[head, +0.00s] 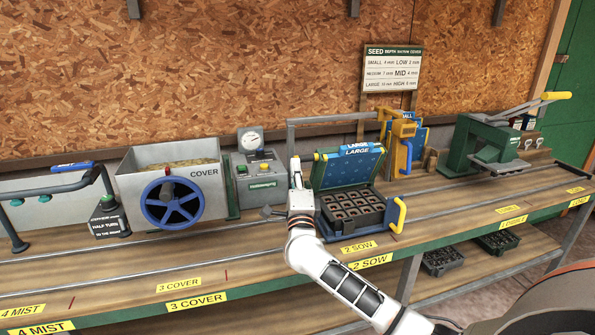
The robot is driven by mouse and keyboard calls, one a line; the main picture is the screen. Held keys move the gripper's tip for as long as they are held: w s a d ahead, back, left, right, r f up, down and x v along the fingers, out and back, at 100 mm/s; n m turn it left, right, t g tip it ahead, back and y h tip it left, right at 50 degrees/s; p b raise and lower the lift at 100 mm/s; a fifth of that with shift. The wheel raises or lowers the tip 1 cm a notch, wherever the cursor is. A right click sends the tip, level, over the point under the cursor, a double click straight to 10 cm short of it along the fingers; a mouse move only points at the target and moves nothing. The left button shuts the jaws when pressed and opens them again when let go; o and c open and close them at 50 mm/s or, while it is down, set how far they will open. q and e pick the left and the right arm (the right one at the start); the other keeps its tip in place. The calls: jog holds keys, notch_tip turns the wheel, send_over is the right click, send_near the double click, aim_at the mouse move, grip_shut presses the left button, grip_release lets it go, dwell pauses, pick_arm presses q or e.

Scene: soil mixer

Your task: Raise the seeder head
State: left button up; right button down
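The seeder at the 2 SOW station has a blue-green head (348,170) with LARGE labels along its top edge. The head stands tilted up at the back, over a dark cell tray (350,207) whose cells are exposed. A yellow handle (399,215) sits at the seeder's right front side. My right gripper (296,172) points up at the left side of the seeder, close to the head's left edge. I cannot tell whether it touches the head, and its fingers are too small to read. My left gripper is not in view.
Left of the seeder are a grey control box (258,182) with a gauge and the COVER hopper (187,165) with a blue wheel. A yellow seed unit (402,142) stands behind right, with a green press (490,145) beyond. Rails run along the bench (445,210).

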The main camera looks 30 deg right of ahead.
jog(key=x, duration=0.1)
jog(key=p+x, duration=0.1)
jog(key=x, duration=0.1)
jog(key=shift+w+a+r, duration=0.2)
jog(key=shift+a+r, duration=0.05)
jog(key=shift+r, duration=0.05)
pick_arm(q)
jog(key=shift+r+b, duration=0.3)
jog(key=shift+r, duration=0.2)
pick_arm(e)
jog(key=w, duration=0.2)
jog(key=w+d, duration=0.1)
jog(key=w, duration=0.2)
jog(key=shift+w+d+r, duration=0.1)
jog(key=shift+r, duration=0.05)
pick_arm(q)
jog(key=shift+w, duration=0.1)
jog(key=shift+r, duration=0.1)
